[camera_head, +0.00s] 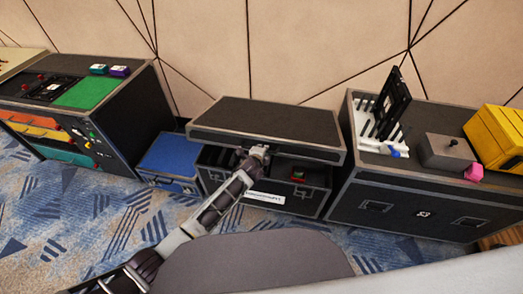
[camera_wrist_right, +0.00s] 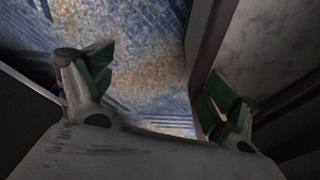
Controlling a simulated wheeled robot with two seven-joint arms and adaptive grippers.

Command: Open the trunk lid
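The black trunk (camera_head: 318,203) stands on the carpet at the centre of the head view, with a white label (camera_head: 264,197) on its front. Its lid (camera_head: 270,117) is partly raised, and a dark gap shows beneath its front edge. My left gripper (camera_head: 260,152) is at the middle of that edge, just under the lid; contact and finger opening are too small to tell. My right gripper (camera_wrist_right: 155,95) shows only in the right wrist view. Its green-padded fingers are wide apart, with nothing between them but carpet beyond.
A small red and green item (camera_head: 298,175) shows in the trunk's gap. A blue case (camera_head: 170,160) stands close at left, beside a black cabinet (camera_head: 125,115). A black case (camera_head: 400,205) stands close at right, carrying a yellow box (camera_head: 495,135). Dark edges flank my right gripper.

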